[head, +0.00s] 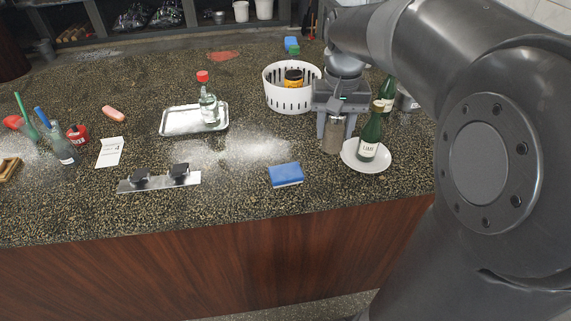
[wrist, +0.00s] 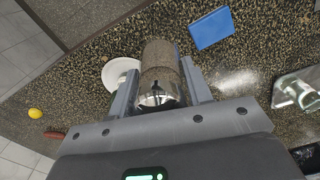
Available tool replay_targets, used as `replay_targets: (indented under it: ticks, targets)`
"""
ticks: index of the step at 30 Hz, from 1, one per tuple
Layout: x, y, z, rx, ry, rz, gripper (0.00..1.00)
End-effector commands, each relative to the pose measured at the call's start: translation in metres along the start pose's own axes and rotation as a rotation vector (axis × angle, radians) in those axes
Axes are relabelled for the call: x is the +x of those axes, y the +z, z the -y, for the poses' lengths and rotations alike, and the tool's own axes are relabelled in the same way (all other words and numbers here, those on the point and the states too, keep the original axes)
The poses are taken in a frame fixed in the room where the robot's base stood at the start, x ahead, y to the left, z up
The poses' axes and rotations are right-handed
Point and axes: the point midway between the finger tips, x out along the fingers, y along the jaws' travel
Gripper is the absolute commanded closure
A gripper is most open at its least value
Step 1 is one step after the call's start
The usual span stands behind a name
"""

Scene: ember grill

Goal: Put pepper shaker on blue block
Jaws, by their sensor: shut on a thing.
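The pepper shaker (head: 333,138) is a grey-brown cylinder; in the wrist view (wrist: 158,62) it shows a shiny metal end facing me. My gripper (head: 335,124) is shut on it, with one finger on each side, and the wrist view shows the fingers (wrist: 161,88) around it. I cannot tell whether its base touches the counter. The blue block (head: 285,174) lies flat near the counter's front edge, left of and nearer than the shaker in the head view. In the wrist view the block (wrist: 212,28) is at the top right, its top bare.
A white plate (head: 348,160) with a green bottle (head: 371,136) stands just right of the shaker. A white basket (head: 271,98) is behind it. A metal tray (head: 165,122) with a clear bottle and a knobbed strip (head: 130,187) lie left. Counter between shaker and block is clear.

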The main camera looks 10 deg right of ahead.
Motion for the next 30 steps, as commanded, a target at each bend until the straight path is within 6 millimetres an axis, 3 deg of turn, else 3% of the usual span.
replay_targets:
  ticks: [9,15,20,27,30]
  targets:
    - [0.042,-0.016,0.068,-0.006,0.001,0.003,0.84]
    - [0.061,-0.023,0.100,-0.004,0.000,0.001,0.84]
    - [0.070,-0.025,0.106,-0.001,0.001,0.002,0.84]
    - [0.102,-0.025,0.106,-0.001,0.000,0.002,0.84]
    - [0.106,-0.025,0.106,-0.001,0.000,0.001,0.84]
